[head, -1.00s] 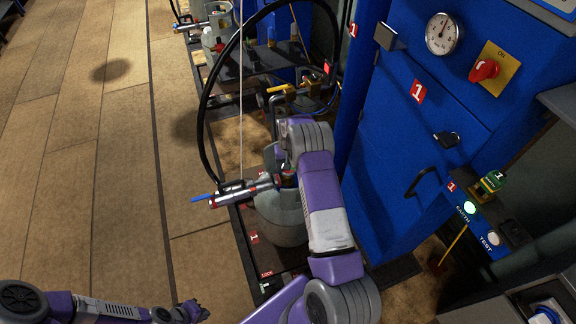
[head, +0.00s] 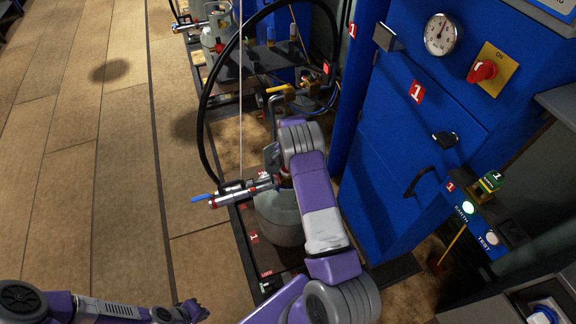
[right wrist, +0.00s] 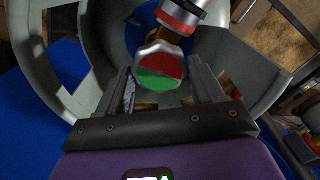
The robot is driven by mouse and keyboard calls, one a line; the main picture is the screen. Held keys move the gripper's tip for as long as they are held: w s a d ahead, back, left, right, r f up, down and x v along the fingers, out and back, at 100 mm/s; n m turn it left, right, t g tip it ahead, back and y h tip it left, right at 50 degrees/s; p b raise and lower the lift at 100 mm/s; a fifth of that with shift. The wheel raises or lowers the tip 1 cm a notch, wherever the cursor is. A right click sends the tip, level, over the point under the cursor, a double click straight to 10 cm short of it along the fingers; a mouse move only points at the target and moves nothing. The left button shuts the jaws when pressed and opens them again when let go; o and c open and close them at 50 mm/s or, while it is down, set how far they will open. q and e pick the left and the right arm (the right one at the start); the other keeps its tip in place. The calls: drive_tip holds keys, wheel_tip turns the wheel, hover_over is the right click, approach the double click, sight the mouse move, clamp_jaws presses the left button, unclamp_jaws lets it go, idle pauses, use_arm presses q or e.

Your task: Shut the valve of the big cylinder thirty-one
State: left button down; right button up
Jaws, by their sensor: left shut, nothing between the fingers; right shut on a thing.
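A big grey cylinder (head: 278,218) stands on the scale beside the blue cabinet, partly hidden by my right arm. I cannot read its number. Its valve knob (right wrist: 160,72) has a red and green face in the right wrist view, with green nearest the gripper. My right gripper (right wrist: 165,88) has a finger on either side of the knob and is shut on it. In the head view this gripper (head: 272,160) is over the cylinder's top. A silver coupling (head: 240,192) with a blue lever joins the valve. My left gripper (head: 193,311) is shut and empty, low over the floor.
A black hose (head: 203,110) arches close behind the coupling. The blue cabinet (head: 405,150) with a gauge (head: 442,34) and red switch (head: 483,71) stands on the right. More cylinders (head: 222,38) stand farther back. The floor at left is clear.

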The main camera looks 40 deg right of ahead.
idle(0.5)
drive_tip(key=o, duration=1)
drive_tip(key=shift+o, duration=0.2)
wheel_tip(320, 180, up, 8)
drive_tip(key=p, duration=0.2)
drive_tip(key=shift+f+p, duration=0.2)
drive_tip(key=shift+p, duration=0.2)
